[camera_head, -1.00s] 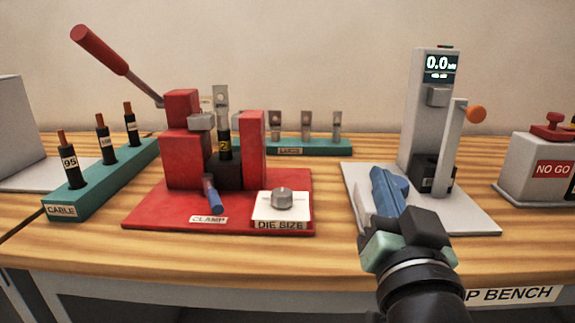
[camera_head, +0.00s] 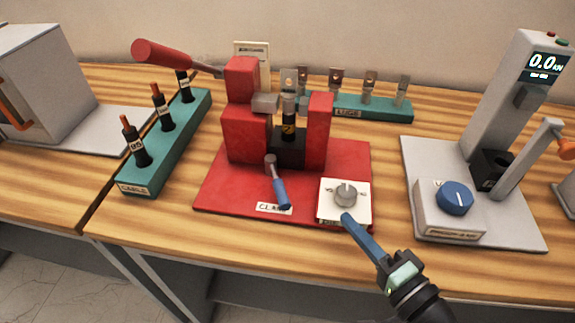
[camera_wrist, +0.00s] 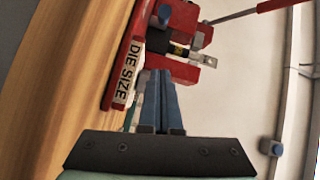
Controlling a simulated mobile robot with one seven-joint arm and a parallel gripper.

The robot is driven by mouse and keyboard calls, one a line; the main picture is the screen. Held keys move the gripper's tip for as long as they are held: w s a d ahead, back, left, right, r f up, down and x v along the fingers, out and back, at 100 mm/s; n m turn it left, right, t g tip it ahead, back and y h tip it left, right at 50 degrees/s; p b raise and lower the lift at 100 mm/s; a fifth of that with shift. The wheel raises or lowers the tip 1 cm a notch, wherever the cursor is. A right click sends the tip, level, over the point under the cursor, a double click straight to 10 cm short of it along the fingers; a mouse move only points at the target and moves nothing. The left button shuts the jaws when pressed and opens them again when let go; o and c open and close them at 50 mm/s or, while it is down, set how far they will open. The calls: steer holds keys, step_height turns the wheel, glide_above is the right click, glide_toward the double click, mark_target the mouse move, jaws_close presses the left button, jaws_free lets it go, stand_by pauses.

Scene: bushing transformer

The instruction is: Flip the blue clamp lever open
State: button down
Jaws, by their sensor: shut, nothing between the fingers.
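The blue clamp lever (camera_head: 279,185) stands at the front of the red crimping press (camera_head: 245,138), above the CLAMP label (camera_head: 273,208). Its blue handle points down and toward the front. My gripper (camera_head: 347,217) is shut and empty, its blue fingers pointing left and back. In the head view its tips overlap the front edge of the die size dial plate (camera_head: 328,208), right of the lever; whether they touch it I cannot tell. In the wrist view the shut fingers (camera_wrist: 158,75) point toward the press, and a blue piece (camera_wrist: 164,14), probably the lever, shows near the top.
The grey die size knob (camera_head: 345,194) is close to the fingertips. A tester with a blue knob (camera_head: 455,197) stands at right. A green cable rack (camera_head: 190,128) is at left, and a lug rack (camera_head: 380,107) behind. Bare bench lies in front of the press.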

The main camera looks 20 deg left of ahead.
mark_target(317, 200)
steer(key=shift+s+d, duration=0.15)
steer(key=shift+d, duration=0.05)
steer(key=shift+a, duration=0.1)
steer(key=p+x, duration=0.1)
steer(key=x, duration=0.9)
steer(key=shift+a+r, duration=0.15)
steer(key=shift+a, duration=0.1)
steer(key=shift+s+a+f+p, duration=0.25)
steer(key=shift+s+a+p, duration=0.15)
steer(key=shift+s+a, duration=0.4)
steer(key=shift+s+a+f, duration=0.2)
steer(key=shift+s+a, duration=0.2)
steer(key=shift+s, duration=0.05)
steer(key=shift+s+a+m+t+h, duration=0.3)
steer(key=shift+s+m+t, duration=0.1)
steer(key=shift+t, duration=0.1)
